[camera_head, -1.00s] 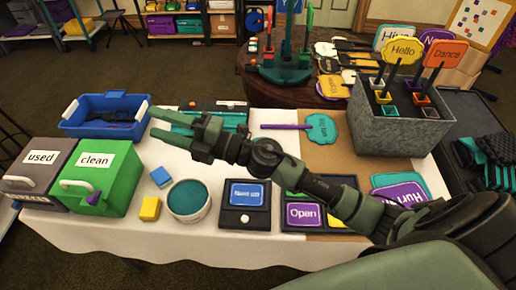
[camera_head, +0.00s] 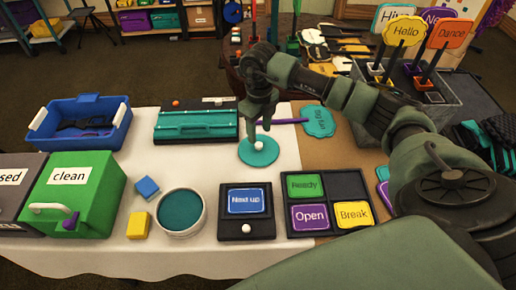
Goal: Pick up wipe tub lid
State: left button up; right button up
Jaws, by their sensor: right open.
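The wipe tub lid (camera_head: 258,153) is a flat teal disc with a small white knob. It lies on the white tablecloth near the middle of the table. The wipe tub (camera_head: 181,212), white-rimmed and round with a teal top surface, stands nearer the front, left of the lid. My right gripper (camera_head: 260,122) points down just above the lid, with its jaws open and its fingertips close over the knob. Whether a fingertip touches the lid cannot be told. My left gripper is out of view.
A teal case (camera_head: 196,125) lies left of the lid, and a teal paddle sign (camera_head: 318,121) lies to the right. A black "Next up" stand (camera_head: 246,228) and a sign tray (camera_head: 328,185) sit in front. Blue (camera_head: 147,187) and yellow (camera_head: 138,225) blocks lie beside the tub.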

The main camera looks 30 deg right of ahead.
aim_at(259, 144)
notch_tip(259, 144, down, 5)
jog(key=shift+s+a+p, duration=0.1)
jog(key=shift+a+p, duration=0.05)
jog(key=shift+p, duration=0.3)
grip_shut()
jog(key=shift+r, duration=0.15)
